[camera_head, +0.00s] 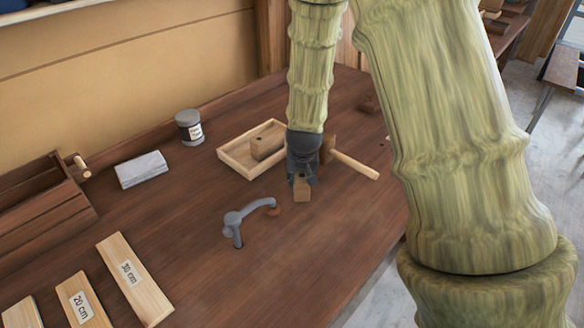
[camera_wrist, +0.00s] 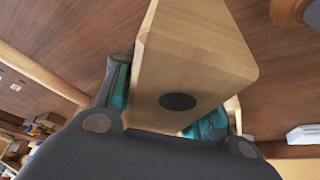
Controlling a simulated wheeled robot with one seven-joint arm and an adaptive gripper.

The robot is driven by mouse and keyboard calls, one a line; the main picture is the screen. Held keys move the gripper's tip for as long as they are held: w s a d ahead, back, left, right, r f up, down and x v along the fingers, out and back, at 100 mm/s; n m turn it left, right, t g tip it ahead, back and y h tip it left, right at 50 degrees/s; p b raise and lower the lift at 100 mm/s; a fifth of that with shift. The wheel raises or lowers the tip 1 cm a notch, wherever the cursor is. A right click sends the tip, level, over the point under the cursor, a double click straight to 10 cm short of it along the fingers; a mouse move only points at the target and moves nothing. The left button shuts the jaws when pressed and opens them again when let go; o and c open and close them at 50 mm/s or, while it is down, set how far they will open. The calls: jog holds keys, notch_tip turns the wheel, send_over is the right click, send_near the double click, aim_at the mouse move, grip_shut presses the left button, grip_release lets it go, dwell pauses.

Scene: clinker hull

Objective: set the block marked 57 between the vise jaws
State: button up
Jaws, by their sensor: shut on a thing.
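My gripper (camera_head: 301,178) points down over the middle of the workbench, shut on a pale wooden block (camera_head: 302,193). In the wrist view the block (camera_wrist: 190,60) sits between the two teal-padded fingers, with a dark round spot on the face toward me. I can read no number on it. I cannot tell whether it touches the bench. A dark wooden fixture (camera_head: 45,200) with a pale round peg stands at the left of the bench. It may be the vise, but its jaws do not show clearly.
A shallow tray (camera_head: 233,162) holding a brown block (camera_head: 267,146) lies behind my gripper. A mallet (camera_head: 355,165) lies to its right, a grey metal holdfast (camera_head: 247,214) to its left. A jar (camera_head: 189,128), a grey slab (camera_head: 142,170) and labelled boards (camera_head: 135,280) lie further left.

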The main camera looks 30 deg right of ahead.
jog(key=w, duration=0.2)
jog(key=w+p, duration=0.1)
jog(key=w, duration=0.2)
jog(key=shift+w+d+f+p, duration=0.1)
jog(key=shift+w+d+p, duration=0.2)
jog(key=shift+d+p, duration=0.1)
jog(key=shift+w+f+p, duration=0.1)
jog(key=shift+f+p, duration=0.75)
jog(key=shift+f, duration=0.95)
jog(key=shift+f, duration=0.15)
jog(key=o, duration=1.2)
jog(key=shift+r, duration=0.2)
